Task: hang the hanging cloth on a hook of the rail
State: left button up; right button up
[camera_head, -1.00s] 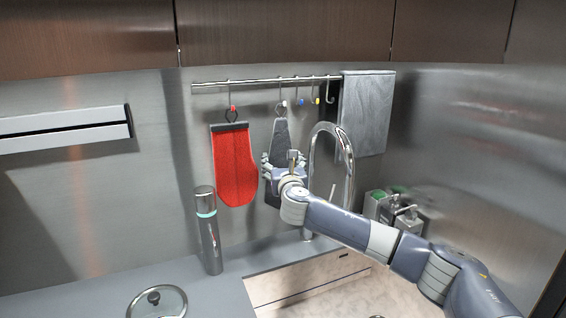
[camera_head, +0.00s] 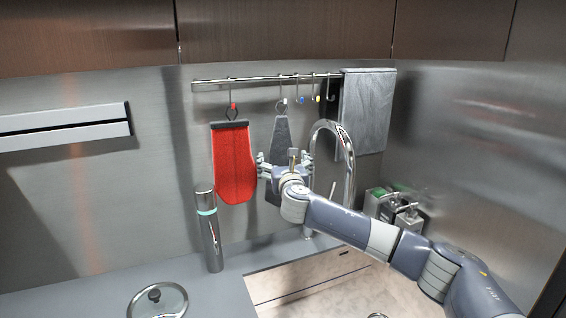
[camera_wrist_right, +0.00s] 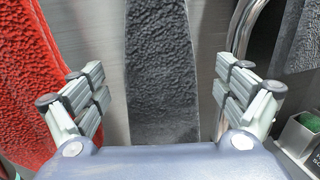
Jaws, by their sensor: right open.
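A dark grey cloth (camera_head: 281,134) hangs by a loop from a hook (camera_head: 281,90) with a white mark on the metal rail (camera_head: 260,81). In the right wrist view the same cloth (camera_wrist_right: 160,60) hangs straight down the middle. My right gripper (camera_head: 284,164) is in front of its lower part. In the wrist view the fingers of the right gripper (camera_wrist_right: 162,90) are spread wide, one on each side of the cloth, with gaps between. The hand hides part of the lower cloth in the head view. My left gripper is not in view.
A red cloth (camera_head: 234,165) hangs close left of the gripper. A grey towel (camera_head: 366,110) hangs at the rail's right end, past several hooks with coloured marks. The curved tap (camera_head: 350,165) stands just right. A steel flask (camera_head: 209,235) and a glass lid (camera_head: 157,300) are lower left.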

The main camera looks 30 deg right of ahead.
jog(key=shift+s, duration=0.1)
jog(key=v, duration=1.2)
